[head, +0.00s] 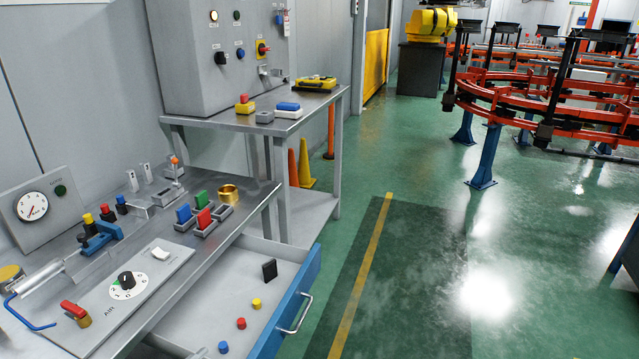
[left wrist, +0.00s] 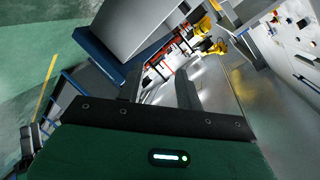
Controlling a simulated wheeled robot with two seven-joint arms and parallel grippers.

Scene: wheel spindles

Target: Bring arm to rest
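My left gripper (left wrist: 160,78) shows only in the left wrist view. Its two dark fingers stand apart with a clear gap between them, and I see nothing held there. The green gripper body with a small lit indicator fills the bottom of that view. Neither arm nor gripper shows in the head view. My right gripper is not seen in either view.
A metal workbench (head: 205,252) with switches and colored blocks stands at left. Its blue-fronted drawer (head: 290,310) is open, with several small pieces inside. A higher table (head: 235,122) and a control cabinet stand behind. Green floor (head: 420,270) at right is clear, before orange conveyor rails (head: 560,127).

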